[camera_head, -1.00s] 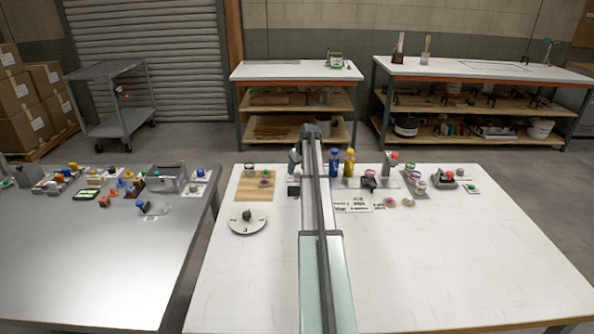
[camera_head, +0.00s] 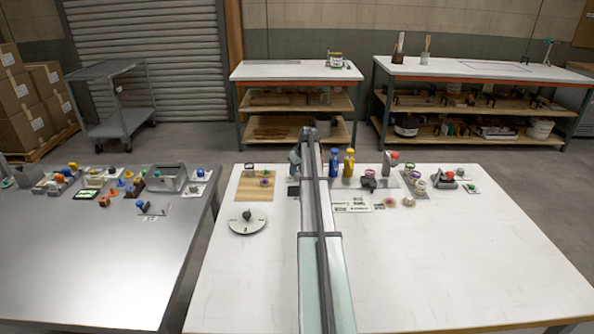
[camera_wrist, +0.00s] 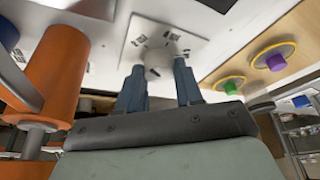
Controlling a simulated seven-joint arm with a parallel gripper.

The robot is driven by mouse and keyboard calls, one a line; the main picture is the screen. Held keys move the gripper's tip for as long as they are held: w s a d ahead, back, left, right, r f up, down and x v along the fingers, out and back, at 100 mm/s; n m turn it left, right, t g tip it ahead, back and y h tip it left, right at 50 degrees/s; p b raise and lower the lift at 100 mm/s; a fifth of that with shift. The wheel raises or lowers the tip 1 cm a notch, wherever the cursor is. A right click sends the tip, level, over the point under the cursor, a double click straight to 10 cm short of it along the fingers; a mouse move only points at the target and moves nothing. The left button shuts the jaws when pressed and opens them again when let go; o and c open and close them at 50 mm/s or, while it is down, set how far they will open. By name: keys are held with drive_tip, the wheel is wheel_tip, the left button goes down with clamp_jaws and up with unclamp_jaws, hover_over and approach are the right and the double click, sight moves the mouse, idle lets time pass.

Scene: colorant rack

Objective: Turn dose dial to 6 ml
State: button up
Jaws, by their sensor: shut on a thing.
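In the wrist view, a white square plate (camera_wrist: 140,28) carries small dark printed marks around a pale round dial (camera_wrist: 157,58). My gripper (camera_wrist: 158,68) has its two blue-grey fingers on either side of this dial and is shut on it. The fingers hide part of the dial, and the marks are too small and blurred to read. I cannot tell which value the dial points to. In the head view my own arm covers the gripper and the dial.
A wooden board (camera_head: 254,194) with green and purple knobs lies left of my arm. A round white disc (camera_head: 240,229) with a dark knob is nearer. Blue (camera_head: 334,162) and yellow (camera_head: 349,163) bottles stand right. An orange cylinder (camera_wrist: 60,62) is close in the wrist view.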

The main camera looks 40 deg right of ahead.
drive_tip(key=shift+c, duration=0.9)
drive_tip(key=m+h, duration=0.1)
drive_tip(key=m, duration=0.3)
drive_tip(key=shift+a+m+g+h, duration=0.2)
drive_tip(key=shift+m+g+h, duration=0.2)
drive_tip(key=m+g+h, duration=0.1)
drive_tip(key=m, duration=0.2)
drive_tip(key=shift+w+m, duration=0.15)
drive_tip(key=shift+m, duration=0.25)
drive_tip(key=m+g, duration=0.1)
drive_tip(key=m, duration=0.2)
drive_tip(key=shift+w+m+h, duration=0.15)
drive_tip(key=shift+m+h, duration=0.15)
drive_tip(key=shift+h, duration=0.1)
drive_tip(key=m+g, duration=0.1)
drive_tip(key=m, duration=0.2)
drive_tip(key=m+g, duration=0.1)
drive_tip(key=m, duration=0.2)
drive_tip(key=shift+w+g, duration=0.2)
drive_tip(key=shift+g, duration=0.2)
drive_tip(key=m+g, duration=0.1)
drive_tip(key=m, duration=0.1)
drive_tip(key=m+y, duration=0.1)
drive_tip(key=m, duration=0.2)
drive_tip(key=shift+m+g, duration=0.3)
drive_tip(key=shift+g, duration=0.1)
